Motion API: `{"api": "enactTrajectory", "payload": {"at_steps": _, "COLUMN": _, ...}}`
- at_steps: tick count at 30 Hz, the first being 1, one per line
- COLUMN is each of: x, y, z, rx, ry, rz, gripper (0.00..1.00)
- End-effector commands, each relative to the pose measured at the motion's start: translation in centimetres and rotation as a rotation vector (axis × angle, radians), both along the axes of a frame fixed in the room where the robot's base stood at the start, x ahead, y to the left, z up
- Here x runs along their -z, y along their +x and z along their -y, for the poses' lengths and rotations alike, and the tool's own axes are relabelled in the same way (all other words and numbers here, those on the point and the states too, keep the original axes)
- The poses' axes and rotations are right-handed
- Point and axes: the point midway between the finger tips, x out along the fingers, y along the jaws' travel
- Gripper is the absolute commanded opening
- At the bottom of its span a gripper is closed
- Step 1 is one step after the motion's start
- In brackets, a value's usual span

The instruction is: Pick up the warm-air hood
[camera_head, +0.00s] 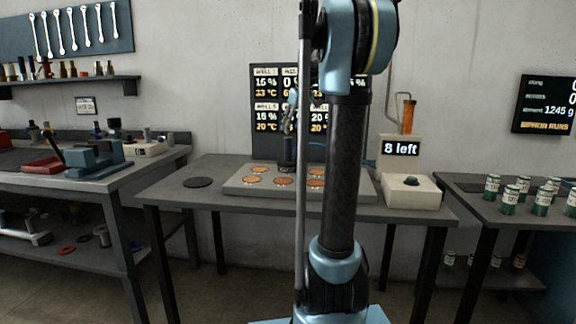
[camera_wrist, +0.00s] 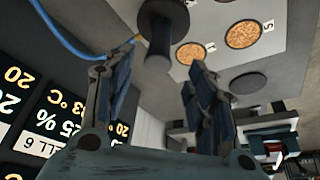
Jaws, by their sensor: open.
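The warm-air hood appears to be the dark round-topped piece with a narrower dark stem (camera_wrist: 162,32) at the top of the wrist view, with a blue hose beside it. In the head view it looks like the dark upright shape (camera_head: 287,158) at the back of the grey well plate (camera_head: 232,186). My gripper (camera_wrist: 162,62) is open, its two fingers apart, with the stem showing in the gap beyond the fingertips; contact cannot be told. In the head view my gripper (camera_head: 289,130) is small, just above the hood, and partly hidden by my arm.
The plate has several orange-brown round wells (camera_head: 259,169). A dark disc (camera_head: 198,182) lies left of it on the table (camera_head: 165,190). A readout panel (camera_head: 265,85) stands behind. A box with a dark button (camera_head: 411,191) and an "8 left" sign (camera_head: 401,149) are at right.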

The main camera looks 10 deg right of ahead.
Motion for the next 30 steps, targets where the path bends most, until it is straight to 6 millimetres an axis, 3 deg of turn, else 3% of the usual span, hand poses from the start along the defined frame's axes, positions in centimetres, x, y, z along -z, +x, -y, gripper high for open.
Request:
{"api": "enactTrajectory", "payload": {"at_steps": 9, "x": 5.1, "y": 1.9, "z": -1.2, "rx": -0.003, "ry": 0.000, "rz": 0.000, "gripper": 0.51}}
{"api": "enactTrajectory", "payload": {"at_steps": 20, "x": 7.5, "y": 2.9, "z": -1.7, "rx": -0.002, "ry": 0.000, "rz": 0.000, "gripper": 0.51}}
{"api": "enactTrajectory", "payload": {"at_steps": 30, "x": 11.1, "y": 4.8, "z": -2.3, "rx": -0.002, "ry": 0.001, "rz": 0.001, "gripper": 0.51}}
